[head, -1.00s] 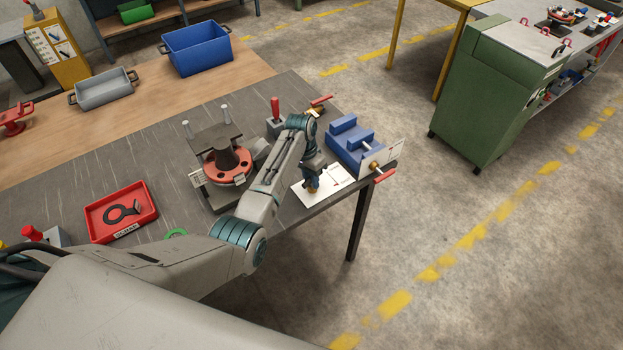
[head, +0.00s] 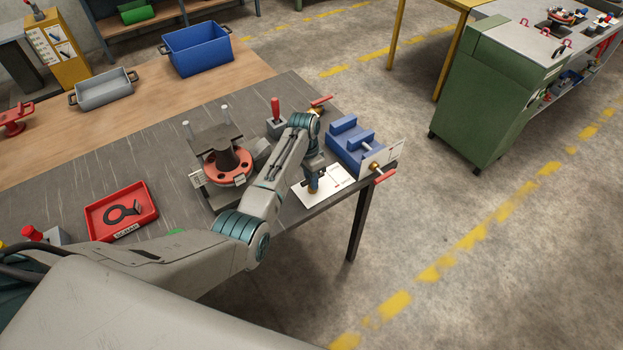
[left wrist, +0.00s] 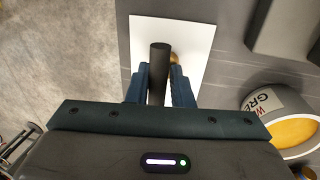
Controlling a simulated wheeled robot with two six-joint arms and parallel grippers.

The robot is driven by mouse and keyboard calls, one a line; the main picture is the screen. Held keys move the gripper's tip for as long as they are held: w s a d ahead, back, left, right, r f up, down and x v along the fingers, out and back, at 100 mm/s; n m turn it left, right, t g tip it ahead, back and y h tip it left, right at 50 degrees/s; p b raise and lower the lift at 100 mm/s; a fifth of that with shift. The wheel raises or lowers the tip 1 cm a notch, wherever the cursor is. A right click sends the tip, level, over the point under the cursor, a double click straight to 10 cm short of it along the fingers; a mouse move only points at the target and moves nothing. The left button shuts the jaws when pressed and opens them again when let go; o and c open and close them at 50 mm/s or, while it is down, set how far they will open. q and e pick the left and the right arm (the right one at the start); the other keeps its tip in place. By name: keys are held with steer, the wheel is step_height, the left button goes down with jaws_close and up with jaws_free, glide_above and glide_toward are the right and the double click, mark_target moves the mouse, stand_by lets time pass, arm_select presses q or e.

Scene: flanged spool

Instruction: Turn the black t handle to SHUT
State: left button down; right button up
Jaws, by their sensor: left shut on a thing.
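The black T handle (left wrist: 159,70) shows in the left wrist view as a dark round bar between my two blue fingers, over a white plate (left wrist: 195,38). A bit of brass (left wrist: 174,58) shows beside the bar. My left gripper (left wrist: 160,84) is shut on the bar. In the head view my left gripper (head: 313,188) points down at the white plate (head: 338,182) near the table's right edge, and it hides the handle. The SHUT mark cannot be read in either view. My right gripper is not in view.
A blue vise-like block (head: 350,140) with a red handle (head: 385,176) stands just right of the plate. A red flanged spool (head: 228,168) stands left of my arm. A red tray (head: 95,222) lies farther left. A red lever (head: 275,107) stands behind.

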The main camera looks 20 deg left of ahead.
arm_select(q)
steer(key=c, duration=1.3)
jaws_free()
steer(key=shift+c, duration=0.2)
steer(key=shift+r, duration=0.1)
step_height(320, 180, up, 10)
steer(key=w+a+b, duration=0.1)
steer(key=b, duration=0.2)
steer(key=shift+w+a+r+b, duration=0.2)
steer(key=shift+a+r+b, duration=0.1)
steer(key=shift+a, duration=0.1)
steer(key=shift+f, duration=0.1)
